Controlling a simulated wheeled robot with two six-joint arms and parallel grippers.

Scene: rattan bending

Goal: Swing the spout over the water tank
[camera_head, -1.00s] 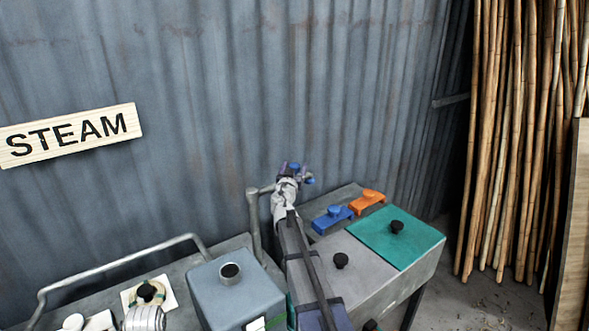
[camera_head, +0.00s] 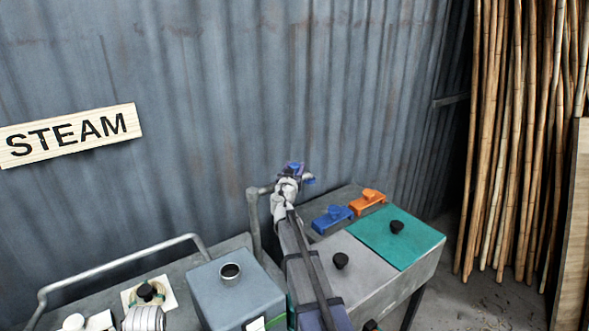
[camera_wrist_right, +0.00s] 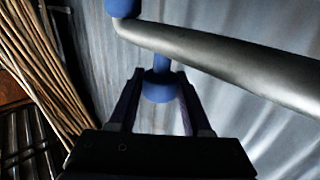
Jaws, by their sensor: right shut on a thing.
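The spout (camera_head: 254,222) is a grey pipe that rises behind the tank and bends right towards my right gripper (camera_head: 297,176). The water tank (camera_head: 222,300) is a blue-grey box with a round opening on top, left of and nearer than the gripper. In the right wrist view, the spout's pipe (camera_wrist_right: 220,57) crosses above the fingers, with a blue end at upper left. My right gripper (camera_wrist_right: 159,82) has its fingers on both sides of a blue handle (camera_wrist_right: 160,88) with a wide round end, and is shut on it. My arm hides part of the spout's tip. My left gripper is not in view.
A grey bench (camera_head: 372,290) with a teal plate (camera_head: 398,240), black knobs, a blue clamp (camera_head: 332,219) and an orange clamp (camera_head: 367,201) stands right of my arm. A metal rail (camera_head: 120,262) runs at left. The corrugated wall (camera_head: 230,90) is close behind; bamboo poles (camera_head: 515,140) lean at right.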

